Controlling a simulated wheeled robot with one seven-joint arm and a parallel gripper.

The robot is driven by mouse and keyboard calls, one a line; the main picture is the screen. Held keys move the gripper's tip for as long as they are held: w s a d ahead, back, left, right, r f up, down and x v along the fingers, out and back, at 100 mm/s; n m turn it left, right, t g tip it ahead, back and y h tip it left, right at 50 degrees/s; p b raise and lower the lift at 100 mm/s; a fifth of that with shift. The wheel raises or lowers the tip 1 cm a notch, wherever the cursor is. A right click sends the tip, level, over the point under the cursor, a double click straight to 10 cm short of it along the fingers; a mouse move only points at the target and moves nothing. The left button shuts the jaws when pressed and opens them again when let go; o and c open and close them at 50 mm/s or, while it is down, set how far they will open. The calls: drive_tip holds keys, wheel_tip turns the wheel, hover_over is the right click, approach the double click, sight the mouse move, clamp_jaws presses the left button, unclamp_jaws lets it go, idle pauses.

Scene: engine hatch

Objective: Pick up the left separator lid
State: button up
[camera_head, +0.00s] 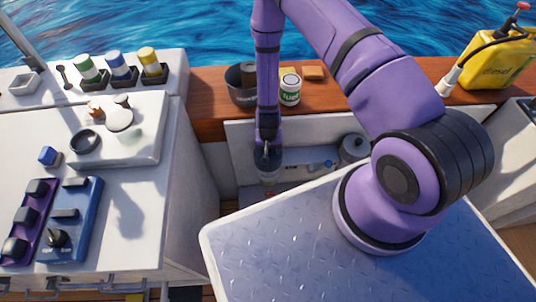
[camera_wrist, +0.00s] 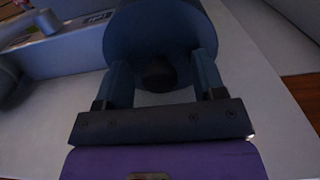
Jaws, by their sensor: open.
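The left separator lid (camera_wrist: 160,35) shows in the wrist view as a round, dark blue-grey disc with a dark round knob (camera_wrist: 158,76) facing me. My gripper (camera_wrist: 160,62) is open, with one finger on each side of the knob and a gap on both sides. I cannot tell whether the fingertips touch the lid. In the head view my gripper (camera_head: 267,150) points down into the engine hatch, directly above the left separator (camera_head: 269,178), and mostly hides its top.
A second separator (camera_head: 355,146) stands right of the gripper in the hatch. The hatch's white wall (camera_head: 240,135) and wooden rail (camera_head: 345,95) are close behind. A dark pot (camera_head: 241,88) and a white jar (camera_head: 290,90) stand on the rail. A white counter (camera_head: 125,190) is at left.

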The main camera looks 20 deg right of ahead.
drive_tip(key=c, duration=1.1)
drive_tip(key=shift+r, duration=0.1)
drive_tip(key=shift+c, duration=0.2)
